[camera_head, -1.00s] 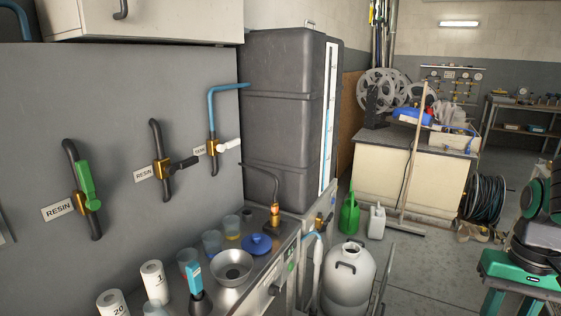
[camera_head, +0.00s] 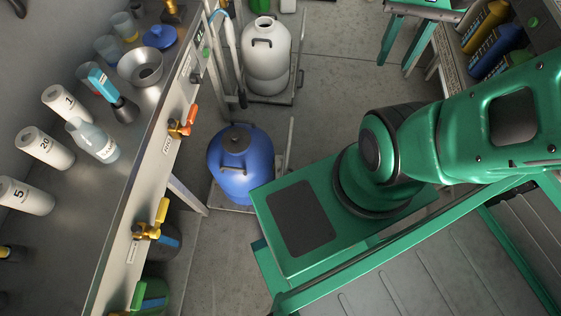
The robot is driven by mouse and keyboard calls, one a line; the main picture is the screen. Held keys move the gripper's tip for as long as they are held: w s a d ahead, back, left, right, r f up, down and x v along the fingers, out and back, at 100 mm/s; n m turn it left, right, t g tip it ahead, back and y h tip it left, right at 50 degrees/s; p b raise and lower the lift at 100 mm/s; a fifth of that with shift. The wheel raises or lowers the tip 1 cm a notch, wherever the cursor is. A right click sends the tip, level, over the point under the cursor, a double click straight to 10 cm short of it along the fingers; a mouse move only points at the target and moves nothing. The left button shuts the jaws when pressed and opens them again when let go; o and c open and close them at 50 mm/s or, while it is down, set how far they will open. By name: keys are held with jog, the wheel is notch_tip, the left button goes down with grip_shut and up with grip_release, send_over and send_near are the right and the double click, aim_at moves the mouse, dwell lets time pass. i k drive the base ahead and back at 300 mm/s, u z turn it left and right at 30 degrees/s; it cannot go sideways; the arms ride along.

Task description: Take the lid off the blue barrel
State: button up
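The blue barrel (camera_head: 240,172) stands upright on a low wheeled trolley on the floor, left of the middle of the view. Its dark round lid (camera_head: 236,141) sits on top, with a small knob in its centre. My green arm reaches in from the right, and its base stands close to the barrel's right side. My gripper is out of the picture, so its state does not show.
A steel bench (camera_head: 140,190) with valves along its front runs down the left. A white barrel (camera_head: 266,62) on a trolley stands behind the blue one. A green stand (camera_head: 400,12) is at the top. Bare floor (camera_head: 330,85) lies between.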

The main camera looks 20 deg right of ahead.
aim_at(236, 139)
jog(key=u, duration=0.95)
jog(key=k, duration=1.9)
jog(key=z, duration=0.5)
jog(key=i, duration=1)
